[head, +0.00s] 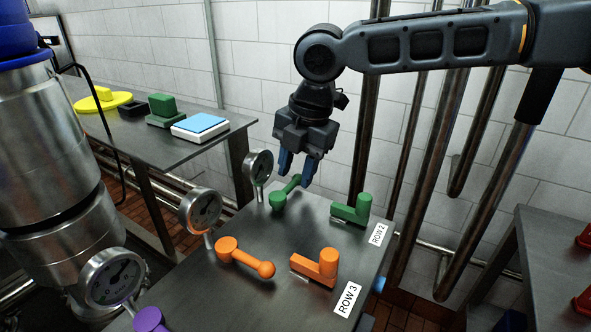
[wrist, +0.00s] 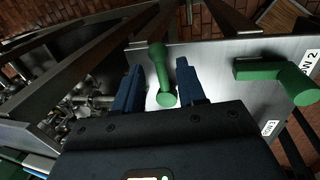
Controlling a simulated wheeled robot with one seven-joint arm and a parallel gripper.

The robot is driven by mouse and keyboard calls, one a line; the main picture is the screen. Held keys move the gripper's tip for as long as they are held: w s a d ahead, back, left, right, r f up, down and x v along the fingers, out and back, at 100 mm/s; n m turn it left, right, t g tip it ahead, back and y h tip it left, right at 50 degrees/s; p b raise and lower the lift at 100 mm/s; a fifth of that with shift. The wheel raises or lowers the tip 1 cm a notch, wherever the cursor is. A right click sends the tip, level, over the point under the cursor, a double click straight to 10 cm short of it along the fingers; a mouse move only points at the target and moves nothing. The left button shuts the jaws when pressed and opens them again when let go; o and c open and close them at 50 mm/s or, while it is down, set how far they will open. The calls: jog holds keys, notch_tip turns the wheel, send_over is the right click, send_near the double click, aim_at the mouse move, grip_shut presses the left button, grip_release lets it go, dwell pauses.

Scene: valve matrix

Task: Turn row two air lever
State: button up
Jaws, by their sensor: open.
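Row two, marked by the ROW 2 label (head: 377,234), has two green levers on the grey panel. The left one is a round-hub green lever with a rod arm (head: 279,200). The right one is a flat-bar green lever (head: 352,210). I cannot tell from markings which is the air lever. My gripper (head: 299,172) points down over the left green lever, open. In the wrist view that lever (wrist: 160,72) lies between the two blue fingers, with a gap on each side; the flat-bar lever (wrist: 275,75) is to the right, clear of the fingers.
Row three, labelled ROW 3 (head: 347,298), has an orange ball lever (head: 244,258) and an orange flat-bar lever (head: 316,266) nearer me. Gauges (head: 259,167) line the panel's left edge. Vertical pipes (head: 430,180) stand behind on the right. A side table (head: 160,140) is at left.

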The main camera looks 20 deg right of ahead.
jog(key=shift+f, duration=0.55)
jog(key=shift+a, duration=0.1)
grip_shut()
